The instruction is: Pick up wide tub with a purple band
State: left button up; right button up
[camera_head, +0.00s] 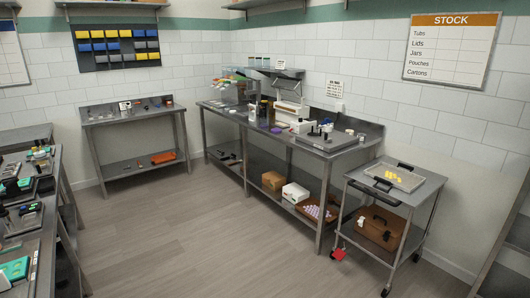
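I cannot make out a wide tub with a purple band for certain from this distance. A small purple item (276,129) shows on the long steel bench (318,143), in front of a white machine (291,111); it is too small to tell what it is. A tray (330,218) on the bench's lower shelf holds several small pinkish-white pieces. Neither of my grippers is in view.
A wheeled cart (424,192) at the right carries a tray (410,181) with yellow pieces and a brown case (381,228). A red item (339,254) lies by its wheel. A smaller bench (120,118) stands at the back left. The middle floor is clear.

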aim_at(264, 121)
jog(key=i, duration=3.35)
